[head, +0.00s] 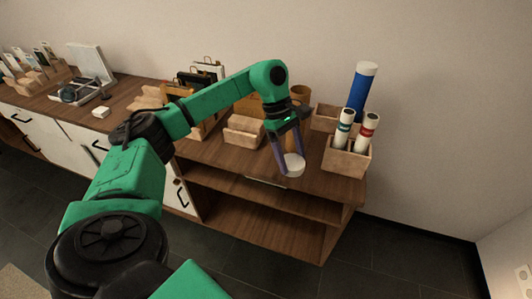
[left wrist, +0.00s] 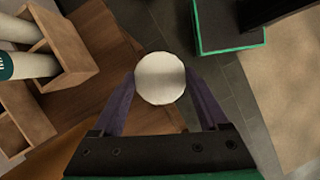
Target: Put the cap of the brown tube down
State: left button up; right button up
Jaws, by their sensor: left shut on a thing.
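My left gripper (head: 281,158) is shut on a round white cap (head: 293,165), held between its two purple fingers above the front part of the wooden tabletop (head: 325,186). In the left wrist view the cap (left wrist: 160,79) sits between the fingertips of the left gripper (left wrist: 160,88), with its round face to the camera. A brown cylinder (head: 301,92) stands behind the gripper, partly hidden; I cannot tell whether it is the brown tube. My right gripper is not in view.
A wooden box (head: 345,159) to the right holds two white tubes with green (head: 344,128) and red (head: 367,131) bands. A blue tube (head: 360,92) with a white top stands behind. An open wooden box (head: 243,131) is at left. The tabletop's front edge is close.

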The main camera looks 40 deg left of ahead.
pick_arm(q)
jog(key=w+a+r+n+t+y+b, duration=0.2)
jog(key=a+r+n+y, duration=0.15)
jog(key=a+n, duration=0.55)
jog(key=w+a+r+n+t+y+b, duration=0.25)
jog(key=a+r+n, duration=0.25)
jog(key=n, duration=0.9)
notch_tip(320, 180, down, 20)
jog(key=shift+d+r, duration=0.1)
jog(key=shift+r, duration=0.05)
jog(key=o, duration=1.4)
jog(key=shift+o, duration=0.2)
jog(key=b+v, duration=0.1)
jog(key=v, duration=1.1)
jog(key=shift+d, duration=0.1)
